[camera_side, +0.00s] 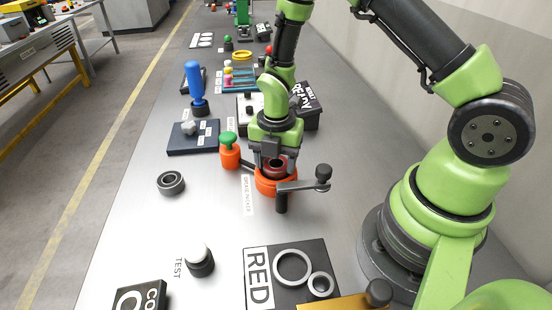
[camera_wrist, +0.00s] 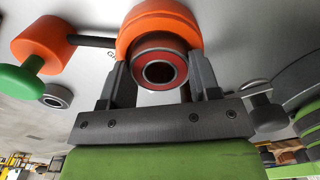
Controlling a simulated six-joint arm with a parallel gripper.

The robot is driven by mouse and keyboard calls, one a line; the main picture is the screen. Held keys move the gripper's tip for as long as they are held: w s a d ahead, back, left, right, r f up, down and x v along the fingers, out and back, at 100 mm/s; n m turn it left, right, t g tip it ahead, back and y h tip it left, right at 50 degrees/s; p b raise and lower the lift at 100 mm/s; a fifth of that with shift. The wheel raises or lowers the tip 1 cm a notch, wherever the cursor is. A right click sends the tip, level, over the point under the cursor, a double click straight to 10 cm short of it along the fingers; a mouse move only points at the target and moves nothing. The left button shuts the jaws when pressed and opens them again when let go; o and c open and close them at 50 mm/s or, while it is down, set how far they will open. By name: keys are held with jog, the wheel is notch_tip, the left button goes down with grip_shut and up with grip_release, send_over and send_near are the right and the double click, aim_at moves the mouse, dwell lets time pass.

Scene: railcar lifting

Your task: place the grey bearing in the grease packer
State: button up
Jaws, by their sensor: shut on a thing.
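The grease packer is an orange cup (camera_side: 266,186) with a side crank, joined to an orange cylinder with a green knob (camera_side: 228,142). In the wrist view the cup (camera_wrist: 150,18) is just beyond my fingertips. My gripper (camera_side: 274,165) is shut on a bearing with a red face (camera_wrist: 159,71), held at the cup's mouth; how far it sits inside is unclear. My fingers (camera_wrist: 162,68) flank it. A grey bearing with a dark bore (camera_side: 171,183) lies on the bench left of the packer, apart from my gripper; it also shows in the wrist view (camera_wrist: 57,96).
A black RED tray (camera_side: 255,277) with two rings, a white TEST button (camera_side: 198,259) and a dark block (camera_side: 140,296) are nearer the camera. The crank (camera_side: 305,185) sticks out right. A blue-handled tool (camera_side: 195,85) stands behind. Bench around the grey bearing is clear.

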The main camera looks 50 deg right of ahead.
jog(key=shift+f, duration=0.2)
jog(key=shift+f, duration=0.4)
jog(key=o, duration=1.1)
jog(key=shift+c, duration=0.2)
jog(key=shift+s+d, duration=0.1)
notch_tip(320, 180, up, 13)
notch_tip(320, 180, up, 11)
jog(key=m+t, duration=0.4)
jog(key=m, duration=0.9)
send_over(276, 163)
jog(key=s+a, duration=0.2)
jog(key=s, duration=0.4)
jog(key=s+a+r+m+t+y, duration=0.1)
jog(key=s+r+m+t+y, duration=0.1)
jog(key=s+m, duration=0.6)
notch_tip(276, 163, up, 2)
jog(key=m+t, duration=0.1)
jog(key=m, duration=0.4)
jog(key=shift+s+a+r+m, duration=0.25)
jog(key=shift+s+m, duration=0.05)
jog(key=shift+s, duration=0.05)
